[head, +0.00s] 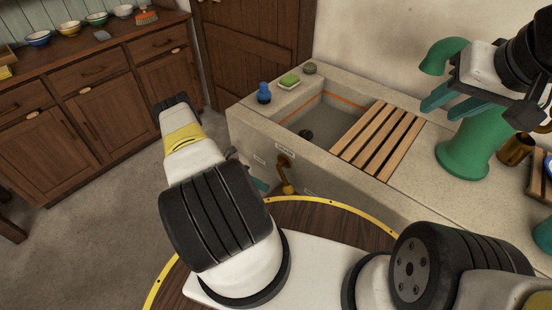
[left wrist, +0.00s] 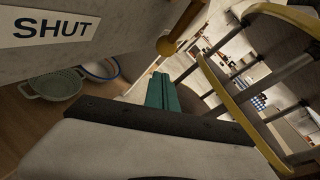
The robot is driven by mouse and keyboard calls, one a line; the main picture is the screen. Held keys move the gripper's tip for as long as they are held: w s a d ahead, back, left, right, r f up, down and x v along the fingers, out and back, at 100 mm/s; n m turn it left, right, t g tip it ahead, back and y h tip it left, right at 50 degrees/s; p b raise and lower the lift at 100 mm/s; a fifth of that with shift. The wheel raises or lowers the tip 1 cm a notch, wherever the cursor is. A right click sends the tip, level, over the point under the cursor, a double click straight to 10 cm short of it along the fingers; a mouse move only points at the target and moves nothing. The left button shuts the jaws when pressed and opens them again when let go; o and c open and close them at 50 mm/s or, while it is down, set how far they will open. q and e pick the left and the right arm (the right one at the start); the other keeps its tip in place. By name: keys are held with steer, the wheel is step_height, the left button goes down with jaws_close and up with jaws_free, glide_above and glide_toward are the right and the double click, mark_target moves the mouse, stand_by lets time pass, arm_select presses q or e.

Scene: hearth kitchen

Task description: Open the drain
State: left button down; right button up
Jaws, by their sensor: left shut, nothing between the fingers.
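A brass drain lever (head: 285,174) is on the front of the stone sink (head: 243,126). Its arm hangs down to a knob. In the left wrist view the brass knob (left wrist: 166,45) shows close beside a "SHUT" label (left wrist: 50,27). The basin has a dark round drain (head: 306,135) in its floor. My left gripper (head: 261,185) is low at the sink's front, just left of the lever, partly hidden behind my arm. Its teal fingers (left wrist: 161,92) are shut and empty, apart from the knob. My right gripper (head: 432,98) is open and empty in front of the green pump (head: 468,155).
A wooden slatted rack (head: 379,140) covers the basin's right part. A blue bottle (head: 264,93) and a green sponge (head: 289,80) stand on the rim. A green basket (left wrist: 52,85) and a blue-rimmed bowl (left wrist: 100,69) are low near my left gripper. Open floor lies left.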

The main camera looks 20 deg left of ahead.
arm_select(q)
steer(key=f+v, duration=0.1)
steer(key=v, duration=0.7)
steer(key=shift+a+r, duration=0.25)
steer(key=shift+a, duration=0.1)
steer(key=shift+a, duration=0.1)
